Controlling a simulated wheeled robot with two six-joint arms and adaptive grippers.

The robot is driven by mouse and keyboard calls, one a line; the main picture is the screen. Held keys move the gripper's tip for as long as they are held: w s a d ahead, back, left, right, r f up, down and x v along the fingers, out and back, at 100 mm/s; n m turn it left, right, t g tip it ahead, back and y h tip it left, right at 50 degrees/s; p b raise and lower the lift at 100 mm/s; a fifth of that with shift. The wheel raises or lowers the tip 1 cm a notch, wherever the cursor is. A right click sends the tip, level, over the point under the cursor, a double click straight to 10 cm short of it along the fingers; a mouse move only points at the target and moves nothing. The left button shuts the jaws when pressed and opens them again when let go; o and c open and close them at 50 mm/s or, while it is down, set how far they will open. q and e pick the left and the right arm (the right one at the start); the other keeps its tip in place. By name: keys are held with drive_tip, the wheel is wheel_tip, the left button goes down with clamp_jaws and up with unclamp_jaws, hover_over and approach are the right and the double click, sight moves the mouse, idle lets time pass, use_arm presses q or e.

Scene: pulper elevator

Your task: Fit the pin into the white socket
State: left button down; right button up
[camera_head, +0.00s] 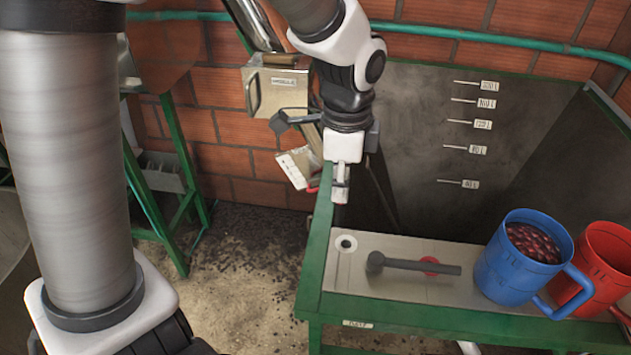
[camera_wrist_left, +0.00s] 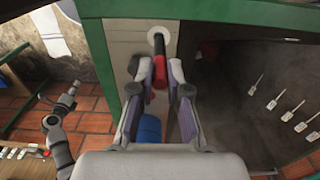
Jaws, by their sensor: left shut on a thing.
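The white socket (camera_head: 346,243) is a ring with a dark hole at the left end of a pale metal shelf; it also shows at the top of the left wrist view (camera_wrist_left: 159,31). My left gripper (camera_head: 341,190) points down above the socket. In the left wrist view its fingertips (camera_wrist_left: 160,76) are shut on the red part of the pin (camera_wrist_left: 160,72). The pin's dark shaft reaches toward the socket and overlaps it there. In the head view the hole is uncovered, below the gripper. The exact gap is unclear. My right gripper is out of view.
A dark grey lever (camera_head: 415,265) with a red disc lies on the shelf (camera_head: 400,290) close right of the socket. A blue mug (camera_head: 505,270) of red cherries and a red mug (camera_head: 605,265) stand further right. A dark tank (camera_head: 420,150) with level tags opens behind.

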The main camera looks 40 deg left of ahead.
use_arm(q)
drive_tip(key=shift+w+d, duration=0.1)
drive_tip(key=shift+d, duration=0.05)
wheel_tip(320, 180, down, 9)
drive_tip(key=d+p, duration=0.1)
drive_tip(key=shift+w+d+f, duration=0.2)
drive_tip(key=shift+w+d, duration=0.05)
drive_tip(key=shift+w, duration=0.1)
drive_tip(key=c, duration=1.5)
unclamp_jaws()
drive_tip(key=shift+w+d, duration=0.1)
drive_tip(key=shift+w, duration=0.05)
drive_tip(key=o, duration=0.4)
drive_tip(key=shift+c, duration=0.2)
drive_tip(key=shift+s+r, duration=0.15)
drive_tip(key=shift+s, duration=0.1)
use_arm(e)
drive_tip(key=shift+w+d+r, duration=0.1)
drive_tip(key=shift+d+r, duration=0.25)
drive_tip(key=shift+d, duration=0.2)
use_arm(q)
wheel_tip(320, 180, up, 12)
drive_tip(key=shift+w+b, duration=0.15)
drive_tip(key=shift+b, duration=0.15)
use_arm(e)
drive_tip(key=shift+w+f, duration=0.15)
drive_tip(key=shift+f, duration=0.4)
